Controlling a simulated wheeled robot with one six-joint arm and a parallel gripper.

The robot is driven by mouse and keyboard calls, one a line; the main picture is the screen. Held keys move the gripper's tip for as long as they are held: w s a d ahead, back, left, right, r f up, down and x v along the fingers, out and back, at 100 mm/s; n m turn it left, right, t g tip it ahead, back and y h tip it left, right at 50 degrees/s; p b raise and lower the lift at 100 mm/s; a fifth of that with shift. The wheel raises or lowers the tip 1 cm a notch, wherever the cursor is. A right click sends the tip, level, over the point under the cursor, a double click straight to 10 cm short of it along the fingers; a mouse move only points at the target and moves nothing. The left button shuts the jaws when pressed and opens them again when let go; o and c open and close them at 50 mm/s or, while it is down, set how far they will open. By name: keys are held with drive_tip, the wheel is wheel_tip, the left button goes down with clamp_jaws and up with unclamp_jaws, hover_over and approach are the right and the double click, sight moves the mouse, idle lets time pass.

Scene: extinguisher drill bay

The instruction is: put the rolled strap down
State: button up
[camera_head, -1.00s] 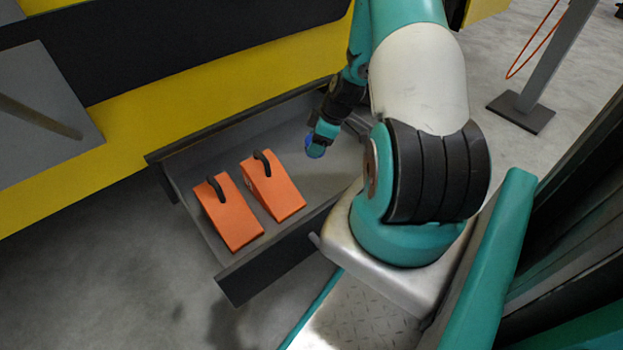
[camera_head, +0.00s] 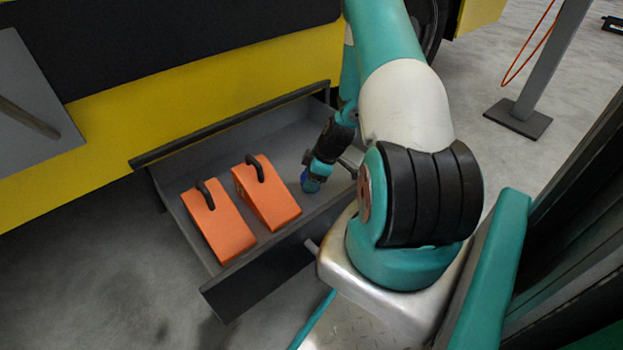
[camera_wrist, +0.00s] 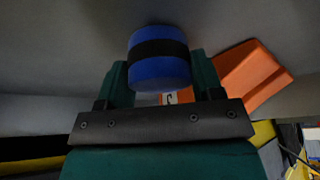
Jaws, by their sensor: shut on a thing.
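The rolled strap (camera_wrist: 158,70) is a blue roll with a black band around its middle. In the wrist view it sits between the two fingers of my gripper (camera_wrist: 160,85), which is shut on it. In the head view the strap (camera_head: 310,184) shows as a small blue patch at the tip of my gripper (camera_head: 314,174). It is inside the open grey drawer (camera_head: 285,222), right of the orange wedges. Whether the strap touches the drawer floor cannot be told.
Two orange wedges with black handles, a left one (camera_head: 221,228) and a right one (camera_head: 270,196), lie in the drawer. One wedge (camera_wrist: 262,75) shows close beside my gripper in the wrist view. A yellow vehicle body (camera_head: 200,95) stands behind the drawer.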

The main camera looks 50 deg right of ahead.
drive_tip(key=shift+f, duration=0.1)
drive_tip(key=o, duration=1)
drive_tip(key=shift+o, duration=0.2)
drive_tip(key=p+v, duration=0.7)
drive_tip(key=v, duration=0.5)
